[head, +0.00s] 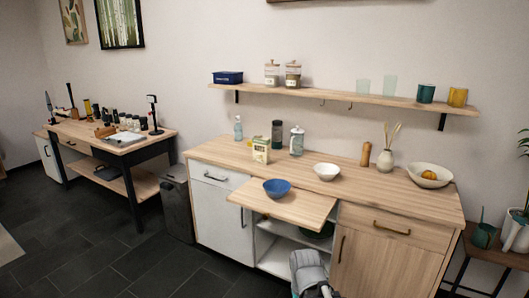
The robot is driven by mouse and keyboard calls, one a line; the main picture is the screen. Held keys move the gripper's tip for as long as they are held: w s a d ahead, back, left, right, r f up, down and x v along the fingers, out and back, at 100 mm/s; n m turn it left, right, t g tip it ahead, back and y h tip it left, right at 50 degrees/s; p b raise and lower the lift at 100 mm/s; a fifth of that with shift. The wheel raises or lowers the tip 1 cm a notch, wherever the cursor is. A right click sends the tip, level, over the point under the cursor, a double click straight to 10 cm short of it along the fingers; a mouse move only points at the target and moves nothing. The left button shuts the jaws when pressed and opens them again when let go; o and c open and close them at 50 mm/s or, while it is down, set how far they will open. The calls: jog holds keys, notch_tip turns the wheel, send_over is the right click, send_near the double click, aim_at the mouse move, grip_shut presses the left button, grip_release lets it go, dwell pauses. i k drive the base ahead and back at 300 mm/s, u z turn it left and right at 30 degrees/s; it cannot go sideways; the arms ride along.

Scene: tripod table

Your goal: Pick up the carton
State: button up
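The carton (261,150) is a small upright box, cream with green and yellow markings. It stands on the wooden counter top (222,158), left of centre and behind the pull-out board (300,208). Nothing holds it, and its front and top show clearly. A grey rounded part of my arm shows at the bottom edge of the head view, in front of the open shelves and well below the carton. My gripper's fingers do not show.
A blue bowl (277,188) sits on the pull-out board in front of the carton. A white bowl (327,172), a glass jar (297,142), a dark green canister (277,134) and a clear bottle (238,128) stand nearby. A wall shelf (340,98) runs above.

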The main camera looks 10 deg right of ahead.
aim_at(260, 144)
jog(key=u, duration=0.1)
jog(key=i, duration=1)
jog(key=z, duration=0.05)
